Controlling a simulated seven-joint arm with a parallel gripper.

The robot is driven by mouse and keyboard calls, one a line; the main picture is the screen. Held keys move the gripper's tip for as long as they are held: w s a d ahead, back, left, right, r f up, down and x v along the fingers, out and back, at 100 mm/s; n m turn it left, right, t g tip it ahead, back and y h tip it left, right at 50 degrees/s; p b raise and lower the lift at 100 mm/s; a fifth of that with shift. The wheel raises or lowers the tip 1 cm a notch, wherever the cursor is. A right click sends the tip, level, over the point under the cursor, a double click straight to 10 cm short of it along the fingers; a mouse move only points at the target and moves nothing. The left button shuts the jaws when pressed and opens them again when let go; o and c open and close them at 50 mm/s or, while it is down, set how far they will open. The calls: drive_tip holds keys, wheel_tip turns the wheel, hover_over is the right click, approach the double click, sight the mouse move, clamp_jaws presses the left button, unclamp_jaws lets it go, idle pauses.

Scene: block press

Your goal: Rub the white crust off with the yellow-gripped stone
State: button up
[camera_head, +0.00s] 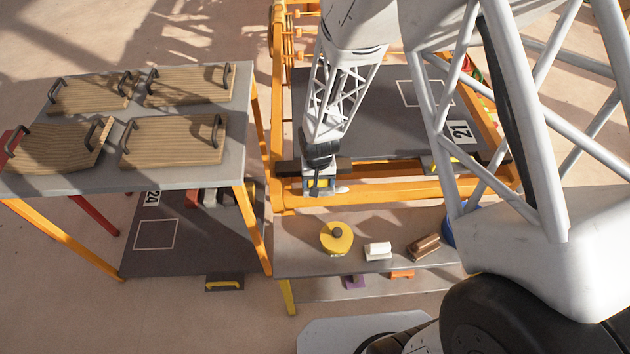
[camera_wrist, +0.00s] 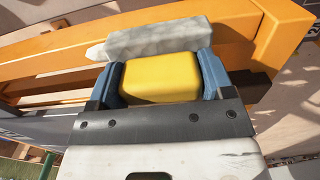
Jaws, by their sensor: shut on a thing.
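My gripper (camera_head: 318,187) is shut on the yellow grip (camera_wrist: 160,78) of the stone, with its blue fingers on either side. The stone (camera_wrist: 155,38) is a pale grey block just beyond the grip in the wrist view. It is at the front orange beam (camera_wrist: 220,42) of the frame; whether it touches the beam I cannot tell. A small whitish patch, apparently the white crust (camera_head: 341,189), shows on the beam just right of my gripper in the head view. In the wrist view a pale ragged bit (camera_wrist: 96,52) shows at the stone's left end. Any crust under the stone is hidden.
The low bench (camera_head: 300,258) in front holds a yellow round thing with a dark knob (camera_head: 337,238), a white block (camera_head: 378,251) and a brown block (camera_head: 425,246). A grey table (camera_head: 232,165) at left carries several handled wooden boards. A dark plate (camera_head: 385,130) lies behind the beam.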

drive_tip(key=shift+d+f, duration=0.35)
drive_tip(key=shift+d, duration=2.2)
drive_tip(key=shift+d+f, duration=0.15)
drive_tip(key=shift+d, duration=0.65)
drive_tip(key=shift+d+r, duration=0.2)
drive_tip(key=shift+d, duration=0.9)
wheel_tip(320, 180, up, 9)
drive_tip(key=shift+r, duration=0.2)
